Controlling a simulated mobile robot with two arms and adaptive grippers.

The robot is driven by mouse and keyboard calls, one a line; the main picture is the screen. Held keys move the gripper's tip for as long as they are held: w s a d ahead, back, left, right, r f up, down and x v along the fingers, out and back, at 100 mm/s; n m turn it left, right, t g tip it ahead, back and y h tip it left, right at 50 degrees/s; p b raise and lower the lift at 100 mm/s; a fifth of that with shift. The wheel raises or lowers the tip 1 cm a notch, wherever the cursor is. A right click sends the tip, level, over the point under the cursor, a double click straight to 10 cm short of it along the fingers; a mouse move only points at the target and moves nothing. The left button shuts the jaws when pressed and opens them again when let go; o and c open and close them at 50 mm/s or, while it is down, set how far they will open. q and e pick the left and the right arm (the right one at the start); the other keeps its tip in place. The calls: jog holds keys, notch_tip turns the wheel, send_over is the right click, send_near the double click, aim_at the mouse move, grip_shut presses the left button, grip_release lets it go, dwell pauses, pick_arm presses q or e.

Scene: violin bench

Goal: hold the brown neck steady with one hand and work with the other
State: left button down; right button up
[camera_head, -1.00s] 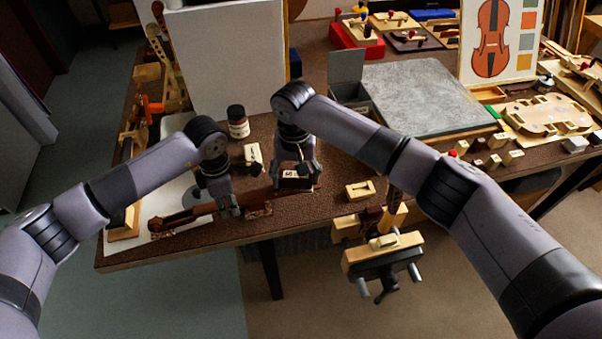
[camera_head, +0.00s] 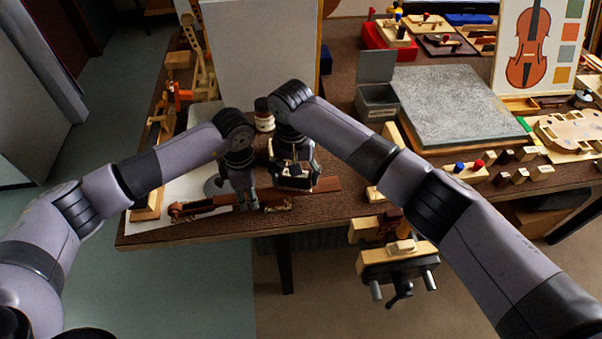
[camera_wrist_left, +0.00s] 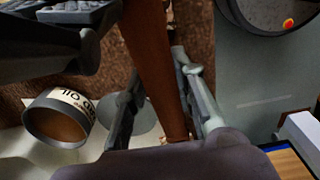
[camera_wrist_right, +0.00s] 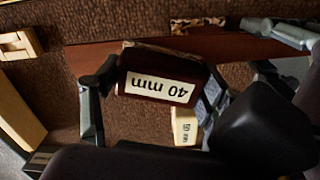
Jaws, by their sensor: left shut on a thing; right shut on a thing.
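The brown neck (camera_head: 327,185) lies across the front of the bench, its carved end at the left. My left gripper (camera_head: 244,203) is shut on the neck; the left wrist view shows the neck (camera_wrist_left: 150,50) between its fingers (camera_wrist_left: 163,105). My right gripper (camera_head: 294,186) is shut on a dark red-brown block labelled 40 mm (camera_wrist_right: 160,75). In the right wrist view the block overlaps the near edge of the neck (camera_wrist_right: 235,48). I cannot tell whether they touch. Part of the neck is hidden by the grippers.
An oil jar (camera_head: 265,118) stands behind my grippers; a pale-labelled 50 mm piece (camera_wrist_right: 185,127) lies near the right gripper. A wooden vise (camera_head: 400,262) hangs at the front edge. A grey stone slab (camera_head: 455,105) and several small blocks fill the right.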

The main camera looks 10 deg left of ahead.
aim_at(319, 184)
jog(key=shift+s+d+n, duration=0.15)
jog(key=shift+d, duration=0.35)
jog(key=shift+s+d+n, duration=0.15)
jog(key=shift+d, duration=0.35)
jog(key=shift+w+d+f, duration=0.1)
jog(key=shift+w+d, duration=0.15)
jog(key=shift+d, duration=0.4)
jog(key=shift+w+d, duration=0.3)
jog(key=shift+d, duration=0.3)
jog(key=shift+w+d+f, duration=0.1)
jog(key=shift+w+d, duration=0.15)
jog(key=shift+d, duration=0.4)
jog(key=shift+w+d+r, duration=0.1)
jog(key=shift+w+d, duration=0.15)
jog(key=shift+d, duration=0.35)
jog(key=shift+w+d+r, duration=0.1)
jog(key=shift+w+d, duration=0.1)
jog(key=shift+d, duration=0.4)
jog(key=shift+w+d+r, duration=0.1)
jog(key=shift+w+d, duration=0.15)
jog(key=shift+d, duration=0.35)
notch_tip(319, 184, up, 6)
jog(key=shift+a, duration=0.1)
notch_tip(319, 184, up, 3)
